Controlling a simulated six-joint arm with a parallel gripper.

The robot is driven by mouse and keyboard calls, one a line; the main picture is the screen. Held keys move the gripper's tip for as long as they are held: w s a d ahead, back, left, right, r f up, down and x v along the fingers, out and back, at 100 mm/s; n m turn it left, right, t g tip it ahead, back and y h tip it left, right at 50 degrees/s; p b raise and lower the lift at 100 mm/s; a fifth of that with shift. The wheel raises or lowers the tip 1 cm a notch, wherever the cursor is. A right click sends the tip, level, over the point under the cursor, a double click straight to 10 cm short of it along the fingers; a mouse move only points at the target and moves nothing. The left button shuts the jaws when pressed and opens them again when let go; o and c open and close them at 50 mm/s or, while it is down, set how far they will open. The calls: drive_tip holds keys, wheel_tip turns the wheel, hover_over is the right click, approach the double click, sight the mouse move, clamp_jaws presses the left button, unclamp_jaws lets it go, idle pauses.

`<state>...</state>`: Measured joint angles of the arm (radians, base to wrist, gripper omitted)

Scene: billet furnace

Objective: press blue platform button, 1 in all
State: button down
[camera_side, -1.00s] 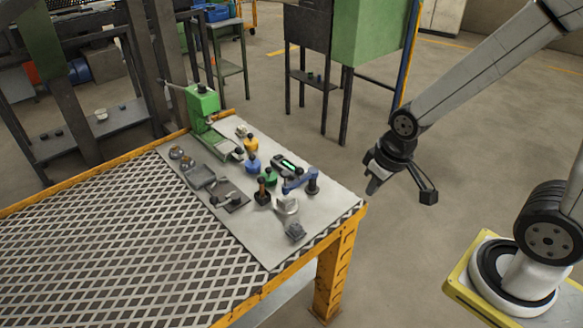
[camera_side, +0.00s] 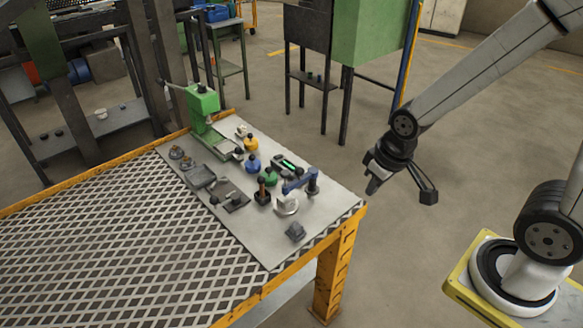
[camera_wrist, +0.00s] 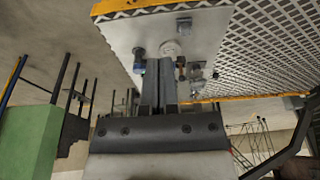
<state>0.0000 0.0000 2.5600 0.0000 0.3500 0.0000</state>
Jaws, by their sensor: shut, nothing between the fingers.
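A small blue round piece with a dark knob on top (camera_side: 253,164) stands on the grey plate (camera_side: 325,208) of the workbench in the side view. It sits between a similar yellow piece (camera_side: 251,144) and a green one (camera_side: 270,177). My gripper (camera_side: 373,187) is in the air to the right of the bench, well apart from the blue piece. In the wrist view my gripper (camera_wrist: 158,64) is shut and empty, its fingers pointing toward the bench. I cannot clearly pick out the blue round piece in that view.
A blue jointed fixture (camera_side: 299,184) stands near the plate's right side, close to a pale round piece (camera_side: 287,207). A green press (camera_side: 202,105) stands at the back. An orange frame (camera_side: 345,235) edges the bench. The air between gripper and bench is clear.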

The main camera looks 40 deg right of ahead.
drive_tip(key=shift+w, duration=0.1)
idle(0.5)
drive_tip(key=w+d+f+m+t+y, duration=0.1)
drive_tip(key=w+d+f+m+y, duration=0.1)
drive_tip(key=w+m, duration=0.4)
drive_tip(key=w+d+f+m+t+y, duration=0.1)
drive_tip(key=w+d+f+m, duration=0.3)
drive_tip(key=w, duration=1.1)
drive_tip(key=w+d+f+m+t+y, duration=0.2)
drive_tip(key=w+d+f+m+y, duration=0.1)
drive_tip(key=w+m, duration=0.5)
drive_tip(key=shift+w+d+f+m, duration=0.45)
drive_tip(key=shift+w+d, duration=0.5)
drive_tip(key=shift+w, duration=0.3)
drive_tip(key=shift+f, duration=0.25)
approach(289, 168)
drive_tip(key=shift+w+a+f, duration=0.1)
drive_tip(key=shift+a+f, duration=0.45)
drive_tip(key=shift+a, duration=0.4)
drive_tip(key=shift+w+a+f, duration=0.1)
drive_tip(key=shift+a+f, duration=0.45)
drive_tip(key=shift+a, duration=0.35)
